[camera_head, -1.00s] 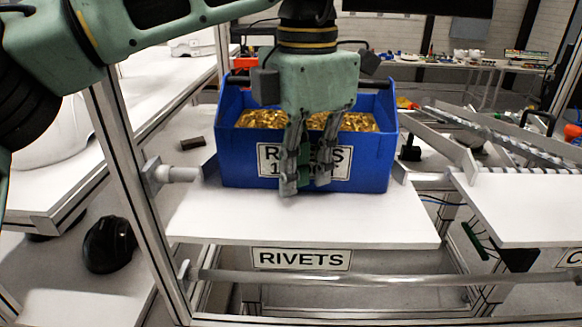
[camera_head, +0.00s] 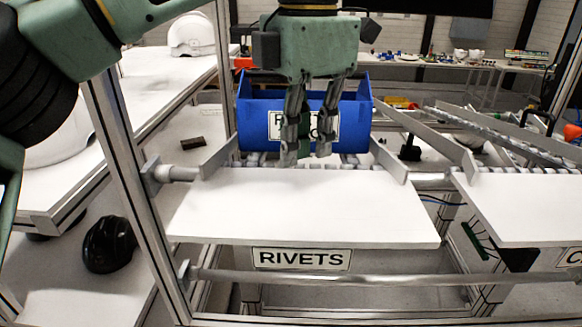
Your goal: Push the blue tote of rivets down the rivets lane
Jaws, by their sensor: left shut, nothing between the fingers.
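The blue tote (camera_head: 352,125) stands upright on the roller lane, past the white shelf (camera_head: 300,205) marked by the RIVETS sign (camera_head: 301,259). Its front label is partly hidden by my left gripper (camera_head: 306,156). The gripper hangs in front of the tote's front face, fingers pointing down, shut with nothing between them. I cannot tell whether the fingers touch the tote. The rivets inside are hidden behind my gripper and the tote's front wall. My right gripper is not in view.
Metal guide rails (camera_head: 219,155) flank the rivets lane. A second lane with a white shelf (camera_head: 530,205) lies to the right. A white helmet shell (camera_head: 192,35) sits on the left table and a black one (camera_head: 109,245) lower left. The shelf before the tote is clear.

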